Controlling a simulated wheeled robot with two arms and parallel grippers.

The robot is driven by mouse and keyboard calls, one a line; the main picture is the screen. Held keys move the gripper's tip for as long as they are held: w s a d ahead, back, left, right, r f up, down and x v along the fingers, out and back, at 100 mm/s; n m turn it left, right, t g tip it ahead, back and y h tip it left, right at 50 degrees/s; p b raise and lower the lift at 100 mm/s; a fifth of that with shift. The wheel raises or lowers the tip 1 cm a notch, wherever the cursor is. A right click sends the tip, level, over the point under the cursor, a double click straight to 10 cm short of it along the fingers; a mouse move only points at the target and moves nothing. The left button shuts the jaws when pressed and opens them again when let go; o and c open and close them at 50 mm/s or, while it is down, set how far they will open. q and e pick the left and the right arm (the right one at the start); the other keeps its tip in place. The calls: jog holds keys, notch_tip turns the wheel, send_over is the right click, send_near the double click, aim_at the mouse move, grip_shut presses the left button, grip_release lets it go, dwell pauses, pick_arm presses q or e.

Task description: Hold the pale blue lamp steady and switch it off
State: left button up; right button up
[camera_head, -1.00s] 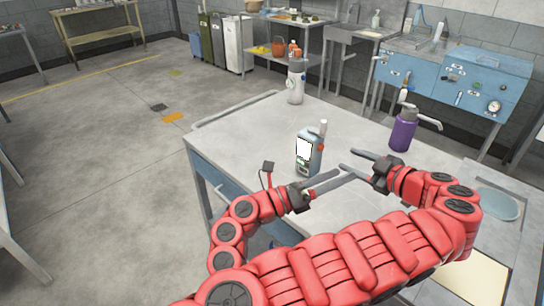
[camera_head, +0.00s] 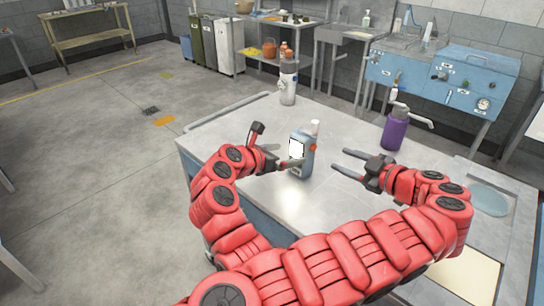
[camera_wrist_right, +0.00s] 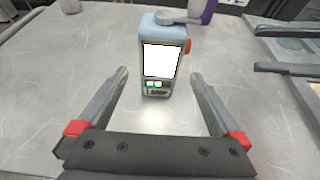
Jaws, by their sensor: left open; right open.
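The pale blue lamp (camera_head: 307,160) stands upright on the grey table, with a bright white panel and an orange-red knob on its side. In the right wrist view the lamp (camera_wrist_right: 164,88) faces me, its panel lit, with small green marks and controls below. My right gripper (camera_head: 279,156) is open at the lamp's left in the head view; in its wrist view the lamp stands ahead, between the lines of the open fingers (camera_wrist_right: 160,78). Contact cannot be told. My left gripper (camera_head: 340,160) is open and empty, to the lamp's right, fingers pointing toward it.
A purple bottle (camera_head: 395,130) stands behind and right of the lamp. A white bottle (camera_head: 288,82) stands at the table's far edge. A basin (camera_head: 490,200) is set at the right. The tabletop around the lamp is mostly clear.

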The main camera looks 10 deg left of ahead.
aim_at(302, 151)
jog(key=x, duration=0.8)
jog(key=shift+w+d+f, duration=0.15)
jog(key=shift+w+d, duration=0.05)
jog(key=shift+w, duration=0.1)
jog(key=c, duration=1.6)
pick_arm(q)
grip_shut()
dwell(0.3)
